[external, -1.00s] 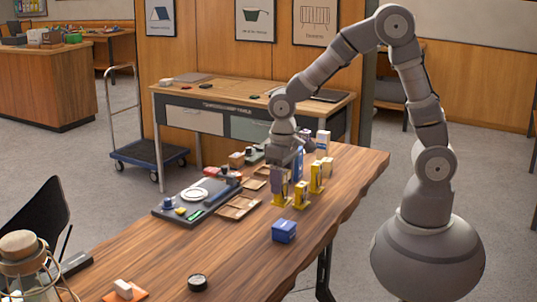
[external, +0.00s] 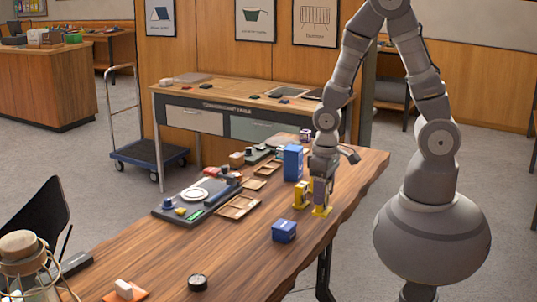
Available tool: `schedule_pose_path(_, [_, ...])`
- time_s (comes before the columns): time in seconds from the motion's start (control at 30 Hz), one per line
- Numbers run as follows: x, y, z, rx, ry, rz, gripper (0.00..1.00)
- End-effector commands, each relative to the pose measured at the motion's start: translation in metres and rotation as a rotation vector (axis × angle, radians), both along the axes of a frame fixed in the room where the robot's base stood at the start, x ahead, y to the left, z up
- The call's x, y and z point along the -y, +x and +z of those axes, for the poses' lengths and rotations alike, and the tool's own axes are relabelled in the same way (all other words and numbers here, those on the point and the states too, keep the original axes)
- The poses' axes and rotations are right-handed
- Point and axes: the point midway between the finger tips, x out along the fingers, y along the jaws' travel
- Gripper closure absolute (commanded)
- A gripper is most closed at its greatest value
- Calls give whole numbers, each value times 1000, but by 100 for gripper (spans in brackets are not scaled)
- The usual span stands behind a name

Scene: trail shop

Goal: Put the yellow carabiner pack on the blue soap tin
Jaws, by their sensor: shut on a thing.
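A yellow carabiner pack (external: 322,210) shows at the lower end of my gripper (external: 320,192), which is shut on it. The fingers hide most of the pack, and I cannot tell whether its bottom touches the table. A small blue box (external: 284,231), which looks like the blue soap tin, sits nearer the camera, below and left of my gripper, apart from it. Its top is bare. Another yellow pack (external: 300,194) stands upright just left of my gripper.
A tall blue box (external: 292,162) stands behind the yellow packs. Brown trays (external: 238,207) and a dark board with a white dish (external: 196,194) lie to the left. The wooden table (external: 225,262) is clear around the small blue box, with a black round item (external: 197,283) in front.

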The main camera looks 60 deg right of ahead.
Motion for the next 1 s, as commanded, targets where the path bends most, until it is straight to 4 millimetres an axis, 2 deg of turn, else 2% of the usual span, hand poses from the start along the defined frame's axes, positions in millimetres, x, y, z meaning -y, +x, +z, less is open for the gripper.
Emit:
schedule_pose_path(0.03, [-2, 6, 3, -1, 0, 0, 95])
schedule_pose_path(0.1, [-7, 25, -5, 3, 1, 0, 95])
schedule_pose_path(0.3, [-21, 71, -11, 3, 1, 0, 95])
schedule_pose_path(0.4, [-26, 87, -12, 2, 1, 0, 95])
schedule_pose_path(0.63, [-31, 105, -13, 1, 0, 0, 95])
schedule_pose_path(0.8, [-30, 103, -46, -1, -1, 0, 95])
schedule_pose_path(1.0, [-30, 103, -46, 1, 0, 0, 95])
